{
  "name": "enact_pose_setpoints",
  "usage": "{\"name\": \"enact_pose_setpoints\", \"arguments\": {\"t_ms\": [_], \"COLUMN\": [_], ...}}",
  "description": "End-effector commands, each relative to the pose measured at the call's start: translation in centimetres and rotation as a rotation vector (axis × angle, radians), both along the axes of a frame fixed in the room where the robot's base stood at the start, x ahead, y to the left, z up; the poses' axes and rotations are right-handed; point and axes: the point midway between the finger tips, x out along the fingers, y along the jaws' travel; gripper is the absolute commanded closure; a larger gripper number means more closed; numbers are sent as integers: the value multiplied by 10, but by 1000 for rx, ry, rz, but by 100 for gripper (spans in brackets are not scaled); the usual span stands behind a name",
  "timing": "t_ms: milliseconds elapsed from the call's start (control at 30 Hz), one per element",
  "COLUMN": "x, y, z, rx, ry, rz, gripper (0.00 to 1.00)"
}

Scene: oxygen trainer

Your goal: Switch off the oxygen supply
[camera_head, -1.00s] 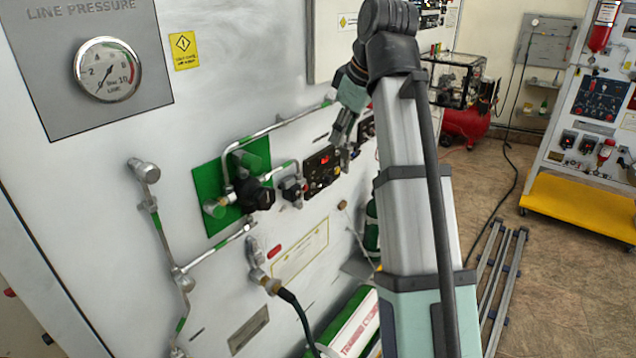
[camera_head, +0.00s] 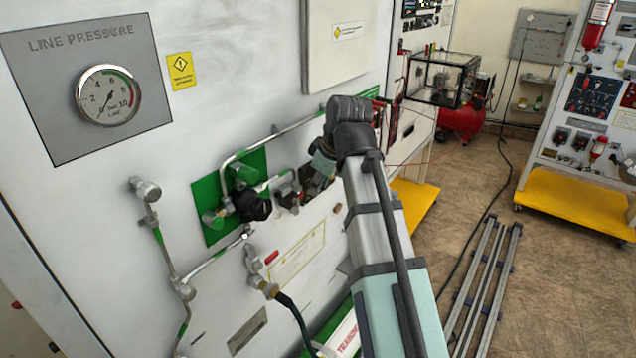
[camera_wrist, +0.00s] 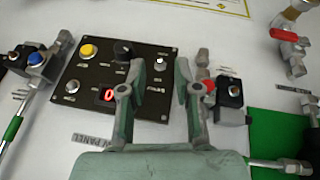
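My gripper (camera_wrist: 160,72) is open, with a gap between its two fingers and nothing seen between them. In the wrist view it is in front of the black control panel (camera_wrist: 90,98), its fingers over the panel's right part. The panel has a yellow button, a dark knob, silver switches and a red display reading 0. A black valve block (camera_wrist: 229,93) with a red part (camera_wrist: 208,85) beside it stands right of the fingers. In the head view my gripper (camera_head: 322,178) covers much of the panel, right of the black regulator knob (camera_head: 254,207) on the green plate (camera_head: 208,205).
Another block with a blue button (camera_wrist: 37,58) is left of the panel. Pipes run across the white wall. A red-handled valve (camera_head: 271,257) with a hose is below. The line pressure gauge (camera_head: 108,95) is upper left. Metal rails (camera_head: 485,285) lie on the floor.

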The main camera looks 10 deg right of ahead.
Motion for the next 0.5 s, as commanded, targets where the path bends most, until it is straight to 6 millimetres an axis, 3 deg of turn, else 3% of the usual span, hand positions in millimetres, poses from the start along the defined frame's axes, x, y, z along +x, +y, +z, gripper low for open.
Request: {"name": "enact_pose_setpoints", "arguments": {"t_ms": [200, 500], "x": [5, 6], "y": [2, 2], "z": [-12, -13], "rx": [0, 0], "ry": [1, 0], "rz": [1, 0], "gripper": [68, 68]}}
